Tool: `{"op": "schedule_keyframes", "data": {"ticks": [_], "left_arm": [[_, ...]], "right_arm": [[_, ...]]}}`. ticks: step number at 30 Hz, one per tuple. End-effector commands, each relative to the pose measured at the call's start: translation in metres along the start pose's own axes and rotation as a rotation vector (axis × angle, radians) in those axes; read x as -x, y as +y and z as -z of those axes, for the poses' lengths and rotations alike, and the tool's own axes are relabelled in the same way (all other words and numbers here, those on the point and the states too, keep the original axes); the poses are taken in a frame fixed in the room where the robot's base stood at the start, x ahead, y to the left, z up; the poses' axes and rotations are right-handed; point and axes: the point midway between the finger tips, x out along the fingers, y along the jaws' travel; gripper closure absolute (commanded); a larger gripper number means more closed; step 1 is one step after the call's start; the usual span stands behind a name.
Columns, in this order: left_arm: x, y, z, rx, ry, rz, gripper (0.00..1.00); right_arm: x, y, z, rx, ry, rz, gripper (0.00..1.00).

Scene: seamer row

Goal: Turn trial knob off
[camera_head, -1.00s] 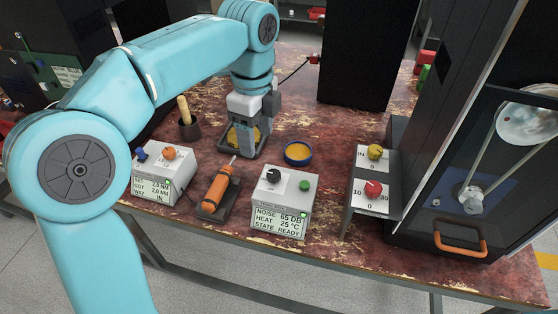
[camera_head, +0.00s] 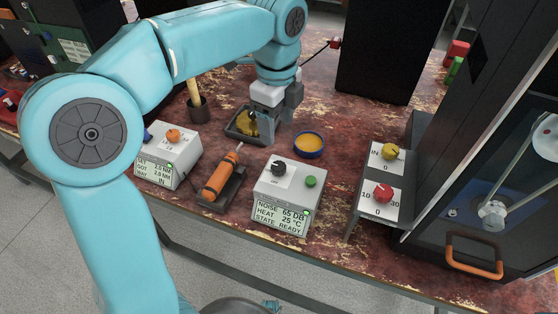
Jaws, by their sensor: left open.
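A grey control box (camera_head: 287,198) stands near the table's front edge with a black knob (camera_head: 278,168) and a green button (camera_head: 310,181) on its sloped top. Its screen (camera_head: 281,217) reads NOISE 65 dB, HEAT 25 °C, STATE READY. The lettering around the black knob is too small to read. My left gripper (camera_head: 273,140) points down, open, just behind the black knob and above the table, apart from the box. My right gripper is not in view.
A tray (camera_head: 230,136) with yellow contents and a blue-rimmed dish (camera_head: 308,154) flank my left gripper. An orange tool (camera_head: 220,176) lies left of the box. Another box (camera_head: 178,152) has an orange knob. A stand at right carries yellow (camera_head: 391,152) and red (camera_head: 382,193) knobs.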

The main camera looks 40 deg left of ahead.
Motion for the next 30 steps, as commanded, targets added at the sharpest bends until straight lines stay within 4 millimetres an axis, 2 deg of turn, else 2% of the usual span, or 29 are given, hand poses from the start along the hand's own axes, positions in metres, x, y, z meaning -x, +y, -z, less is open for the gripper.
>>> {"op": "schedule_keyframes", "data": {"ticks": [1, 6, 12, 15, 20, 28, 29, 30], "left_arm": [[-0.018, 0.001, 0.000, 0.001, 0.000, -0.004, 0.37], [-0.059, 0.000, 0.000, 0.001, 0.000, -0.006, 0.37], [-0.099, -0.001, 0.000, 0.000, -0.001, -0.004, 0.37], [-0.112, -0.002, 0.001, 0.000, -0.001, -0.003, 0.37], [-0.122, -0.004, 0.000, 0.001, 0.000, -0.001, 0.37], [-0.123, -0.004, 0.001, 0.001, 0.000, 0.000, 0.37], [-0.123, -0.004, 0.001, 0.001, 0.000, 0.000, 0.43], [-0.123, -0.004, 0.001, 0.001, 0.000, 0.000, 0.56]], "right_arm": [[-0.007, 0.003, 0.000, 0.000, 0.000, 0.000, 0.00], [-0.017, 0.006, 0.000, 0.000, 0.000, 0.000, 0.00], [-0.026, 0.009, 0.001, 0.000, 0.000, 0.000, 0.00], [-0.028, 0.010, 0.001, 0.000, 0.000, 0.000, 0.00], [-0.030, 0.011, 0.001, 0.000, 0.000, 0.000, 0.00], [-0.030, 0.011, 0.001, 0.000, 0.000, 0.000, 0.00], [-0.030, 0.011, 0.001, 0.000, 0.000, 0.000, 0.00], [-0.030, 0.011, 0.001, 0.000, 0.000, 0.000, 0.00]]}}
